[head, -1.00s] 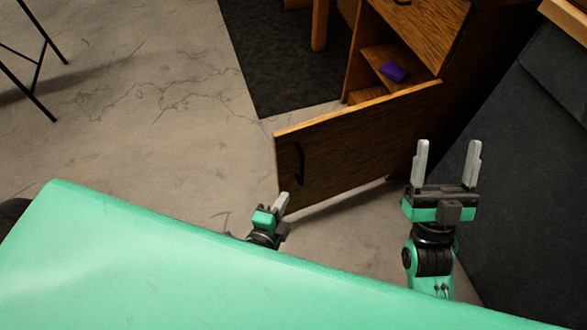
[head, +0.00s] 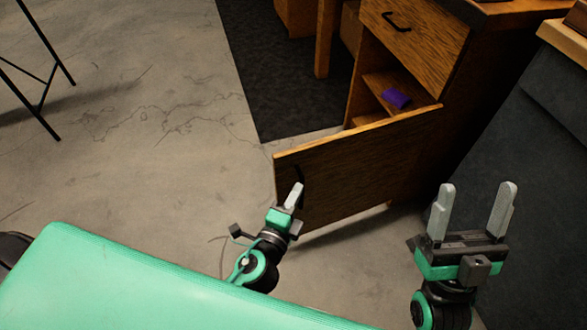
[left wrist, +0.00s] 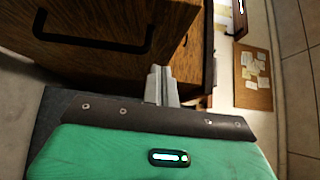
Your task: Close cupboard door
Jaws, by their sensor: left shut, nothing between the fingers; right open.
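The wooden cupboard door (head: 355,165) stands wide open, swung out from the cupboard (head: 440,100). Its dark handle shows near the door's free edge in the head view, partly behind my left gripper. My left gripper (head: 298,190) is shut and empty, in front of the door's free-edge side; I cannot tell if it touches. In the left wrist view the shut fingers (left wrist: 162,72) point toward a wooden surface with a dark handle (left wrist: 95,45). My right gripper (head: 473,190) is open and empty, to the right of the door.
A purple object (head: 396,98) lies on a shelf inside the cupboard. A drawer front (head: 415,35) with a handle is above the opening. A dark grey panel (head: 530,150) stands to the right. A black-legged stand (head: 40,90) is at the far left. Concrete floor (head: 160,130) is clear to the left.

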